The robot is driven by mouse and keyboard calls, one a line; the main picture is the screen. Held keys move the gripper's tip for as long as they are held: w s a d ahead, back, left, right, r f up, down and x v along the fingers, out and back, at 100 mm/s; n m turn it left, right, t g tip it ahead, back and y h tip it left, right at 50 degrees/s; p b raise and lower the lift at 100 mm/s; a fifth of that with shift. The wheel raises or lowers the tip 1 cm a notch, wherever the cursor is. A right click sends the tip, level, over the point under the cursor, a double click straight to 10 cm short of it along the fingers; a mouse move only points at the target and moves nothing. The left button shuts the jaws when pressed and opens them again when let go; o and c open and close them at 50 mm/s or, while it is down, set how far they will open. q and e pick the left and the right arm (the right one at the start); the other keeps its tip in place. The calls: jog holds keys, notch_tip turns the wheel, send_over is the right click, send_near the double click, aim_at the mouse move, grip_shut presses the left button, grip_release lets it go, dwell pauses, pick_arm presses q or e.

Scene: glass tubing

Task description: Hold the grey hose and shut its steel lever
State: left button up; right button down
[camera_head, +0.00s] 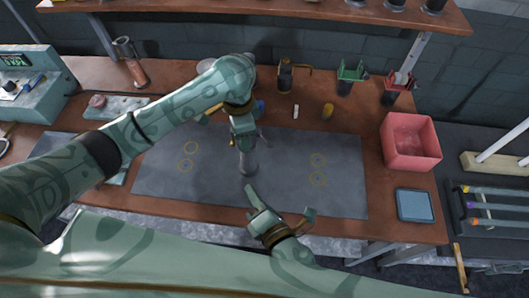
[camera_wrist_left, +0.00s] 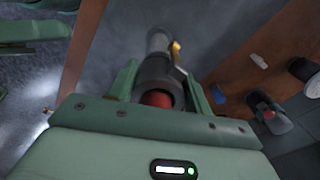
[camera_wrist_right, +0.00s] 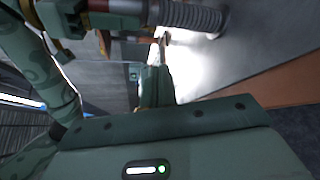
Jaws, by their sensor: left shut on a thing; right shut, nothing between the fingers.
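My left gripper (camera_head: 243,128) is shut on the grey hose (camera_head: 248,163), which hangs below it over the mat. In the left wrist view the hose (camera_wrist_left: 158,45) runs away between the fingers, with a red part (camera_wrist_left: 157,98) near the camera. A small yellowish piece (camera_wrist_left: 177,52) sticks out from its side. In the right wrist view the ribbed hose (camera_wrist_right: 188,14) crosses the top, beside a red band. My right gripper (camera_head: 252,196) is shut and empty, just in front of and apart from the hose. I cannot clearly make out the steel lever or its position.
The dark mat (camera_head: 342,188) has yellow circles on both sides and is otherwise largely clear. A red bin (camera_head: 405,157) and a blue box (camera_head: 415,205) stand at the right. Green (camera_head: 348,75) and red (camera_head: 394,88) holders stand at the back. A machine (camera_head: 28,92) sits at the left.

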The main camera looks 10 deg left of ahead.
aim_at(266, 140)
jog(key=w+d+t+h, duration=0.1)
jog(key=w+d+m+t+h, duration=0.1)
jog(key=d, duration=0.1)
jog(key=w+d+r+m+h, duration=0.1)
jog(key=shift+d+t+h, duration=0.15)
jog(key=shift+t+h, duration=0.25)
jog(key=x, duration=1)
jog(key=shift+d+r+n, duration=0.1)
jog(key=shift+d+n, duration=0.05)
jog(key=shift+n, duration=0.15)
dwell(0.3)
jog(key=d+r+n+h, duration=0.1)
jog(key=n, duration=0.1)
jog(key=d+r+n+h, duration=0.1)
jog(key=n+h, duration=0.1)
jog(key=n, duration=0.1)
jog(key=d+r+n+h, duration=0.1)
jog(key=r+n, duration=0.1)
jog(key=n, duration=0.1)
jog(key=shift+w+d+g+h, duration=0.2)
jog(key=shift+g+h, duration=0.2)
jog(key=shift+d, duration=0.1)
